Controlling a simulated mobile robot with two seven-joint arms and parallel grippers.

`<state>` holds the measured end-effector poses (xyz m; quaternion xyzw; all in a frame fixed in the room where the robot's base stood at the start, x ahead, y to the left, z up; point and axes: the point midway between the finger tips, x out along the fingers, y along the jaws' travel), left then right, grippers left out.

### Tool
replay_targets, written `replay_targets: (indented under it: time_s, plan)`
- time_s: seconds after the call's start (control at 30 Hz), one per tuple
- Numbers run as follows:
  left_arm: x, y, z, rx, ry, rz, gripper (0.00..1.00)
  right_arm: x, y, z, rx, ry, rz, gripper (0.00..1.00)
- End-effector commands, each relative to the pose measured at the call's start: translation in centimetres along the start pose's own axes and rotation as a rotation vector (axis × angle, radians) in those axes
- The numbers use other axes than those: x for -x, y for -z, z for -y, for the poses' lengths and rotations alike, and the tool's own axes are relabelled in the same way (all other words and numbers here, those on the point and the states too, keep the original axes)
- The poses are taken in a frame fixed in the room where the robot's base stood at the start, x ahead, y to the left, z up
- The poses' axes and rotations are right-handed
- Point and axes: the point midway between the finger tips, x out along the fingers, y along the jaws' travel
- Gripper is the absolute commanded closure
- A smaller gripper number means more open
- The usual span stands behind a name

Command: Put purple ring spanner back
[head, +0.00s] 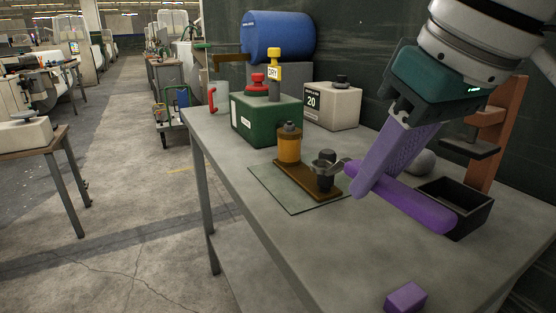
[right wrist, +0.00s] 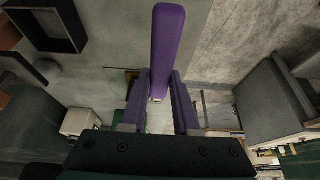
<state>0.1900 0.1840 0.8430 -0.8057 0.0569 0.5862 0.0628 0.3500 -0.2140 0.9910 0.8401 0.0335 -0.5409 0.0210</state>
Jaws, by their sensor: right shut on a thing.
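The purple ring spanner (head: 415,203) has a thick purple handle and a metal ring end. My right gripper (head: 370,183), with lilac fingers, is shut on it near the ring end. The handle points right and toward the front, over the near side of a black open box (head: 473,221). The ring end is at a dark knobbed fitting (head: 325,183) on a brown base; I cannot tell whether it is around it or beside it. In the right wrist view the handle (right wrist: 167,45) sticks out between the fingers. My left gripper is out of view.
The grey table (head: 330,245) also carries an orange cylinder (head: 289,146), a green box (head: 266,118), a white weight marked 20 (head: 331,106) and a small purple block (head: 406,297). A brown upright stand (head: 507,110) is at the right. The table's left front is clear.

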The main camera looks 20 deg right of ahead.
Motion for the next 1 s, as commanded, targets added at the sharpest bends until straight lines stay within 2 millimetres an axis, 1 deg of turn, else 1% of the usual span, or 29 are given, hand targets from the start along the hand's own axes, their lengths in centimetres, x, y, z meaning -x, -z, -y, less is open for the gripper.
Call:
replay_targets:
  time_s: [0.23,0.37,0.47,0.8,1.0]
  plan:
    - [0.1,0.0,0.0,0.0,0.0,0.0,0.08,0.0,0.1,-0.1,-0.002,-0.002,0.0,1.0]
    - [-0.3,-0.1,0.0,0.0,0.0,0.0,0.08,-0.4,-0.2,-0.1,-0.002,-0.002,0.0,1.0]
    - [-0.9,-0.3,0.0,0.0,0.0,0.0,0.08,-1.2,-0.6,-0.1,-0.003,-0.001,0.001,1.0]
    - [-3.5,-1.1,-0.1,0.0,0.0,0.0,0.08,-4.9,-2.2,0.0,-0.002,0.0,0.001,1.0]
    - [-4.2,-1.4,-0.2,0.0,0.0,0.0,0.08,-6.1,-2.8,0.0,-0.001,-0.001,0.0,1.0]
